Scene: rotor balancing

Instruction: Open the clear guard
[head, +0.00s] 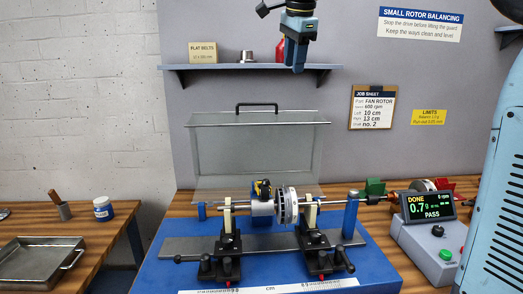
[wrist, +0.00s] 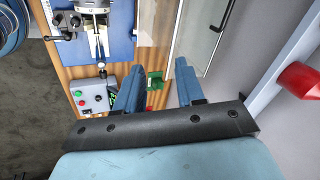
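The clear guard (head: 255,150) stands raised behind the rotor in the head view, its black handle (head: 257,105) along its top edge. Part of its clear panel (wrist: 200,28) shows at the top of the wrist view. The rotor (head: 286,206) sits uncovered on its supports in front of the guard. My gripper (head: 294,66) hangs above and to the right of the guard handle, pointing down and clear of it. In the wrist view my gripper (wrist: 160,72) has its two blue fingers apart with nothing held between them.
A shelf (head: 250,67) with a flat belts box (head: 203,52) runs along the wall behind. A display (head: 428,206) reading DONE, 0.7 and PASS stands right of the blue machine base (head: 375,262). A metal tray (head: 38,262) lies at the left.

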